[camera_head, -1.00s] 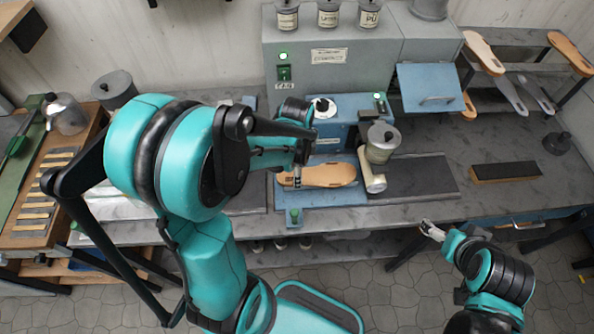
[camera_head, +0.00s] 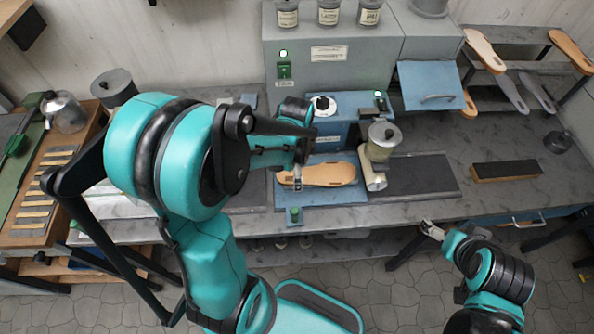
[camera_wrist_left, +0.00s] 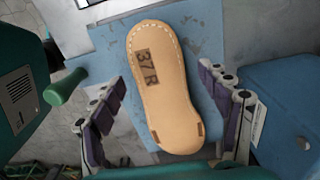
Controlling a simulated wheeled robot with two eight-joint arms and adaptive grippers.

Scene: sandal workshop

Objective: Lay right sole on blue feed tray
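The right sole (camera_head: 328,174), tan with a stitched edge, lies flat on the blue feed tray (camera_head: 345,194). In the left wrist view the sole (camera_wrist_left: 160,85) carries a dark "37 R" mark and rests on the blue tray surface (camera_wrist_left: 205,50). My left gripper (camera_head: 298,180) is over the sole's left end. In the wrist view its fingers (camera_wrist_left: 165,115) stand open on both sides of the sole, with gaps between them and its edges. My right gripper (camera_head: 432,230) is away from the sole, in front of the bench; its finger opening is too small to judge.
A green knob (camera_head: 294,213) is at the tray's front left. A dark mat (camera_head: 420,177) and a black-topped block (camera_head: 505,171) lie to the right.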

